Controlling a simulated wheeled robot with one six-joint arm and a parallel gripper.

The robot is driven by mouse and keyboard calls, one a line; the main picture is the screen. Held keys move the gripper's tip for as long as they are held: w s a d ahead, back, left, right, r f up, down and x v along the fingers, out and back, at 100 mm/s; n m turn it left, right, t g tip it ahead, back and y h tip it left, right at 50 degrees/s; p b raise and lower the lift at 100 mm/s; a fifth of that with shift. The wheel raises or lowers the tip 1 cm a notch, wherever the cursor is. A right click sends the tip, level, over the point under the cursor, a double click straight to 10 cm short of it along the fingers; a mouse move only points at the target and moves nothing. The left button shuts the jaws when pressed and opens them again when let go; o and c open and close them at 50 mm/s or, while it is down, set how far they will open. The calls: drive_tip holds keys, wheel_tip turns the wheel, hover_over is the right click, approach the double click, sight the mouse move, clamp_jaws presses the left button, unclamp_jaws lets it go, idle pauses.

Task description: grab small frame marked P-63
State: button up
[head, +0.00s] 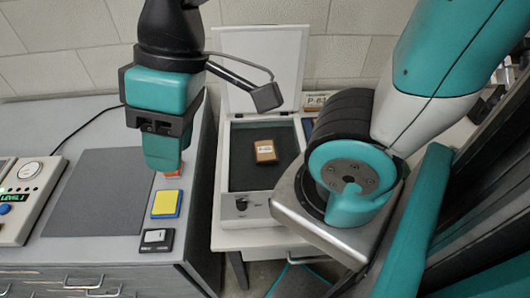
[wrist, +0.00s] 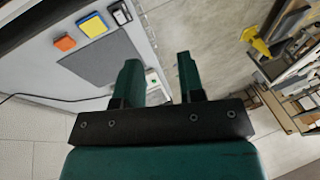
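A small brown block-like item (head: 265,151) with a pale label lies on the dark bed of an open-lidded white device; its label is too small to read. A pale tag or frame edge (head: 316,100) with lettering that seems to start "P-6" shows behind my arm, mostly hidden. I cannot tell which of them is the small frame P-63. My gripper (head: 163,160) hangs over the grey desk, left of the device and apart from both. In the wrist view my gripper (wrist: 157,65) has its two fingers apart with nothing between them.
The white device (head: 241,207) has its lid raised against the wall. On the desk (head: 130,258) are a yellow-and-blue block (head: 166,204), an orange block (wrist: 65,43), a black switch box (head: 156,240), a grey mat (head: 100,190) and a control panel (head: 25,200). Shelves (wrist: 292,85) stand right in the wrist view.

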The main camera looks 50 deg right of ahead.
drive_tip(key=shift+o, duration=1)
drive_tip(key=o, duration=1)
drive_tip(key=w+d+f+m+b, duration=0.3)
drive_tip(key=w+d+f, duration=0.2)
drive_tip(key=w, duration=0.2)
drive_tip(key=shift+f+m+h, duration=0.2)
drive_tip(key=shift+m+h, duration=0.2)
drive_tip(key=m+h+b, duration=0.2)
drive_tip(key=m+b, duration=0.6)
drive_tip(key=m, duration=0.5)
approach(265, 150)
drive_tip(key=f, duration=0.2)
drive_tip(key=f+g, duration=0.1)
drive_tip(key=shift+w+a+p, duration=0.3)
drive_tip(key=shift+w+a, duration=0.05)
drive_tip(key=shift+w, duration=0.05)
drive_tip(key=shift+s+a+f+p, duration=0.1)
drive_tip(key=shift+s+f+p, duration=0.1)
drive_tip(key=shift+f, duration=1.25)
drive_tip(key=shift+s+a+f+p, duration=0.1)
drive_tip(key=shift+s+f+p, duration=0.1)
drive_tip(key=shift+f, duration=1.25)
